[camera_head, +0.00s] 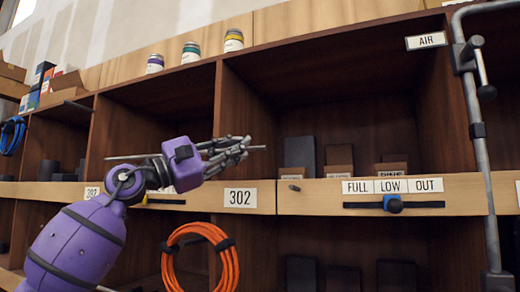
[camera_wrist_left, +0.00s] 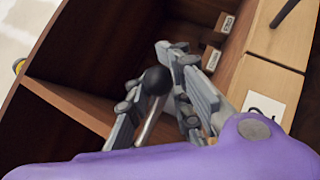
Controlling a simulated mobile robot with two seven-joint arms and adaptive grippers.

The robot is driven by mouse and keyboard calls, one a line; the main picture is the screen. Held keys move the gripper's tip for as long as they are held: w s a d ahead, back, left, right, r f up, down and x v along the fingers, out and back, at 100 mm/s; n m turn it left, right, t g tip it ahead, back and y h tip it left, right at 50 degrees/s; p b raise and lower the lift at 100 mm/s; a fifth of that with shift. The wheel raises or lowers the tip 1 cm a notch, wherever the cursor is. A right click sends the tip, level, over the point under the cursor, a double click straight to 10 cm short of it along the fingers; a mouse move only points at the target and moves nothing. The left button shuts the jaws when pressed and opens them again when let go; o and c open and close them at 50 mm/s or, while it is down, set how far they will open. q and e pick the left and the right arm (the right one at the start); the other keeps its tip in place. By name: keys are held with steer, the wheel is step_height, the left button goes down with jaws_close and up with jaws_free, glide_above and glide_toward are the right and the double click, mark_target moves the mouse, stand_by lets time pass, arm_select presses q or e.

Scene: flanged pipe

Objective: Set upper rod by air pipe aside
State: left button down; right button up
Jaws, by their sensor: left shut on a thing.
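My left gripper (camera_head: 236,150) is held up in front of the shelving, left of centre in the head view. Its fingers are shut on a thin grey rod (camera_head: 258,148), which lies roughly level and sticks out past the fingertips. In the left wrist view the gripper (camera_wrist_left: 165,90) has a grey rod (camera_wrist_left: 149,124) with a black ball end (camera_wrist_left: 157,80) between its fingers. The grey air pipe (camera_head: 477,150) stands upright at the right edge, well away from the gripper. A short rod handle (camera_head: 481,68) with a black end hangs near its top. My right gripper is not in view.
The AIR sign (camera_head: 426,41) hangs beside the pipe. An orange hose coil (camera_head: 228,262) hangs below the 302 label (camera_head: 240,198). A blue knob (camera_head: 393,204) sits on the shelf front. Dark boxes (camera_head: 300,152) stand in the right bay. Cans (camera_head: 191,52) line the top.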

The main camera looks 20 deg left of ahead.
arm_select(q)
steer(key=shift+a, duration=0.6)
steer(key=shift+d, duration=0.1)
steer(key=c, duration=1.8)
jaws_free()
steer(key=shift+c, duration=0.2)
steer(key=shift+o, duration=0.8)
steer(key=v, duration=1.2)
steer(key=shift+f, duration=0.1)
